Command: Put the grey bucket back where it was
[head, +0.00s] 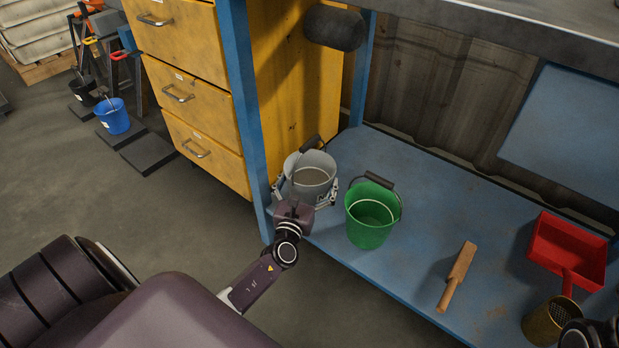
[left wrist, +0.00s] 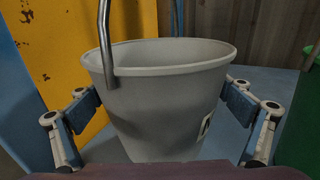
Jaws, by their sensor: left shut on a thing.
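The grey bucket (head: 310,176) is upright over the left end of the blue lower shelf (head: 415,180), beside the blue table leg. My left gripper (head: 305,190) is shut around it, one finger on each side. In the left wrist view the grey bucket (left wrist: 165,95) fills the middle, between the two finger pads of my left gripper (left wrist: 165,108). Its handle rises at the left of the rim. The bucket's base is hidden, so I cannot tell whether it touches the shelf.
A green bucket (head: 370,222) stands just right of the grey one. A wooden paddle (head: 459,275), a red dustpan (head: 567,250) and a yellow cup (head: 547,324) are farther right. A yellow drawer cabinet (head: 190,90) stands left of the blue leg (head: 247,120).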

